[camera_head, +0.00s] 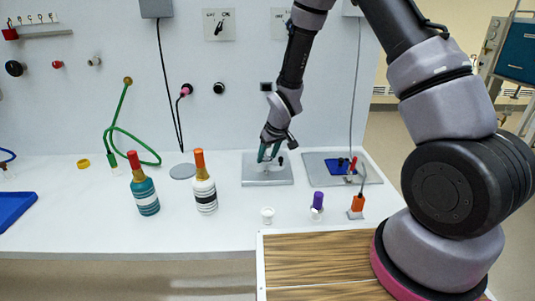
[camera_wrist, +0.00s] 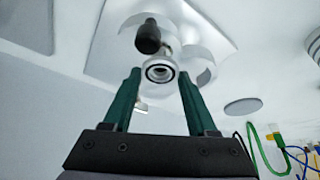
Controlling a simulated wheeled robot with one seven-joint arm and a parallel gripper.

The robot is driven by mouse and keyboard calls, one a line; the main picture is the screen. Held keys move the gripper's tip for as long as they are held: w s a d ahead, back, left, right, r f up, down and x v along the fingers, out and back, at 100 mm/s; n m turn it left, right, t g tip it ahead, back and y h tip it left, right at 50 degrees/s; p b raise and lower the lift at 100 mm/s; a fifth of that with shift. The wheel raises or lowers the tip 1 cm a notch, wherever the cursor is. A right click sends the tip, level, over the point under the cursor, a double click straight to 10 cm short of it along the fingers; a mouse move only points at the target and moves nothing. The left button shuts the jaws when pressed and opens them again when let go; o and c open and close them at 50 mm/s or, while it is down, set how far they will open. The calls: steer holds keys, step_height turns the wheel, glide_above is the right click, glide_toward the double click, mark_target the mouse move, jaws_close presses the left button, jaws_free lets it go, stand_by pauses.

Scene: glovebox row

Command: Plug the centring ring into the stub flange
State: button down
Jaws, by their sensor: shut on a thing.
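My gripper (camera_head: 268,153) reaches down over a grey base plate (camera_head: 255,181) on the white bench; its dark green fingers also show in the wrist view (camera_wrist: 160,76). Between the fingertips in the wrist view is a round metal ring with a dark band and dark centre, which I take as the centring ring (camera_wrist: 160,70). The gripper is shut on it. A pale fitting, likely the stub flange (camera_wrist: 166,50), shows just behind the ring, mostly hidden. Whether ring and flange touch or are seated, I cannot tell. A black knob (camera_wrist: 148,37) stands close beside them.
Two bottles, teal (camera_head: 145,190) and white-striped (camera_head: 203,188), stand left of the plate. A second grey plate (camera_head: 320,177) with a blue part is to the right. A white spool-like piece (camera_head: 267,215), a purple-capped item (camera_head: 317,203) and an orange item (camera_head: 357,204) stand near the front edge.

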steer(key=shift+c, duration=0.6)
jaws_free()
steer(key=shift+f, duration=0.1)
steer(key=v, duration=1)
steer(key=shift+s+r, duration=0.2)
steer(key=shift+r, duration=0.15)
steer(key=shift+d, duration=0.1)
